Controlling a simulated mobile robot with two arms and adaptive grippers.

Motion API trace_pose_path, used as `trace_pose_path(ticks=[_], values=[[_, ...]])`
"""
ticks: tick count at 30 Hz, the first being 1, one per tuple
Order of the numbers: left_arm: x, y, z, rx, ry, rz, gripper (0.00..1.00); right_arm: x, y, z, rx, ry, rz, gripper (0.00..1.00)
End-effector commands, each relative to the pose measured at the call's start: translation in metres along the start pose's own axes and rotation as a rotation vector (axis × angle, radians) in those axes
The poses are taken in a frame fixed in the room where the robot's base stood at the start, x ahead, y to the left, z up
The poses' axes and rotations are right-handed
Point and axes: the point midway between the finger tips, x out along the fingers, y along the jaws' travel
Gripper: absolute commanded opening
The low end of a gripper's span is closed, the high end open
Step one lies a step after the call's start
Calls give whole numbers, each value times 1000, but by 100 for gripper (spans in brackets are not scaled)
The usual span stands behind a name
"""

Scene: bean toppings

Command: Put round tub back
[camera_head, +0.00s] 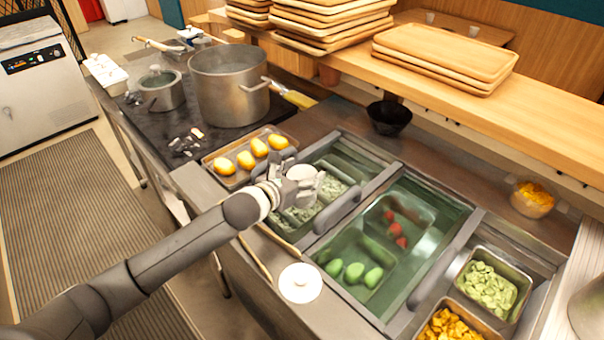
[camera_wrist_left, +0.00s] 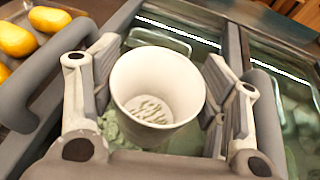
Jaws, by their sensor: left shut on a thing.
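A white round tub (camera_head: 302,176) is held in my left gripper (camera_head: 292,187), over the left section of the cold counter. In the left wrist view the tub (camera_wrist_left: 158,95) is between the two fingers of the gripper (camera_wrist_left: 160,90), and its inside shows a few pale green-grey bits at the bottom. A tray of pale green filling (camera_head: 298,212) lies below the tub, partly hidden by the gripper. A white round lid-like disc (camera_head: 300,283) lies on the counter's front edge. My right gripper is not in view.
A tray of yellow items (camera_head: 226,167) stands left of the tub. A glass-covered section holds green items (camera_head: 354,272) and red items (camera_head: 397,232). A black bowl (camera_head: 389,117) stands behind, and a large pot (camera_head: 230,88) stands at the back left. A grey handle bar (camera_head: 338,212) rises right of the gripper.

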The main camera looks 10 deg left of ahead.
Motion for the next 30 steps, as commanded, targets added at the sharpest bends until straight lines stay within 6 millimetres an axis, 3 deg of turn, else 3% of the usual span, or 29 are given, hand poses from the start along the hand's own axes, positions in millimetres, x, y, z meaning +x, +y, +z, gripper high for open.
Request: trace_pose_path(ticks=[11, 12, 17, 30], values=[[2, 0, -4, 1, -1, 0, 39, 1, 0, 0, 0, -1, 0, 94], [2, 0, -4, 1, -1, 0, 69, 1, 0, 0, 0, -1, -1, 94], [2, 0, -4, 1, -1, 0, 90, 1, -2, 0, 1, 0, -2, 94], [-1, 0, -1, 2, -1, 0, 90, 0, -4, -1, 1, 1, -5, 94]])
